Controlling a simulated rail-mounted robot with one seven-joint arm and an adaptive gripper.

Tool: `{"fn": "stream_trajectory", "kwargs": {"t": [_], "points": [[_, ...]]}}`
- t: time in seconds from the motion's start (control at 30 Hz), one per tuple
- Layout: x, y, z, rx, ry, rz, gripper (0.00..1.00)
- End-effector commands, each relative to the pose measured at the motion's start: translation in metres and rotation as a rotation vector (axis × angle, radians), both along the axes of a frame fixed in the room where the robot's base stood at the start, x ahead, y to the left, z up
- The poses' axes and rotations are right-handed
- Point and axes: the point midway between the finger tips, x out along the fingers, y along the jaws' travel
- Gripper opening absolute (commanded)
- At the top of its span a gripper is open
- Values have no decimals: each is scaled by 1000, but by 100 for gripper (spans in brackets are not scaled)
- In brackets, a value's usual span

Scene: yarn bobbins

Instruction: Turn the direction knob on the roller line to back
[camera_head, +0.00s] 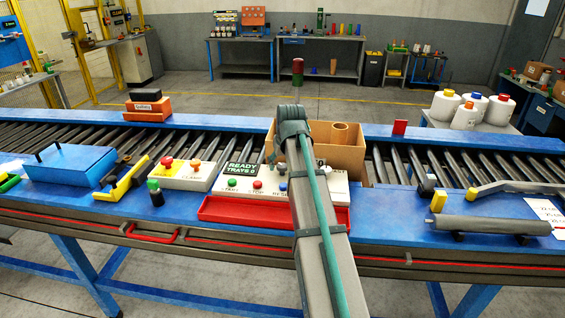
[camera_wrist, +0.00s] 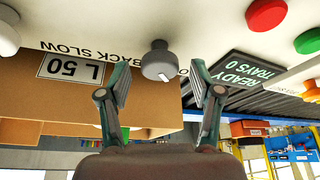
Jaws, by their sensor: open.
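The grey direction knob (camera_wrist: 158,60) is on the white control panel, which appears upside down in the wrist view. Its white pointer mark faces the lower right in that picture. Printed words reading BACK and SLOW lie beside it; another label is partly hidden by a finger. My gripper (camera_wrist: 160,75) is open, with one finger on either side of the knob in the picture. I cannot tell whether either finger touches it.
A second, pale knob (camera_wrist: 8,32) is at the wrist view's left edge. A cardboard box (camera_head: 348,155) labelled L 50 stands behind the panel. The READY TRAYS 0 display (camera_head: 241,170) and a red tray (camera_head: 225,209) are left of my arm. Rollers run behind.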

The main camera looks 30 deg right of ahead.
Motion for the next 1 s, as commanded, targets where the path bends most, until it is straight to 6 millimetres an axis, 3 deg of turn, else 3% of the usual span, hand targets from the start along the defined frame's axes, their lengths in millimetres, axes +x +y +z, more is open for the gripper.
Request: {"fn": "stream_trajectory", "kwargs": {"t": [0.37,0.73,1.0], "points": [[2,0,-5,0,0,0,65],[2,0,-5,0,0,0,6],[2,0,-5,0,0,-25,6]]}}
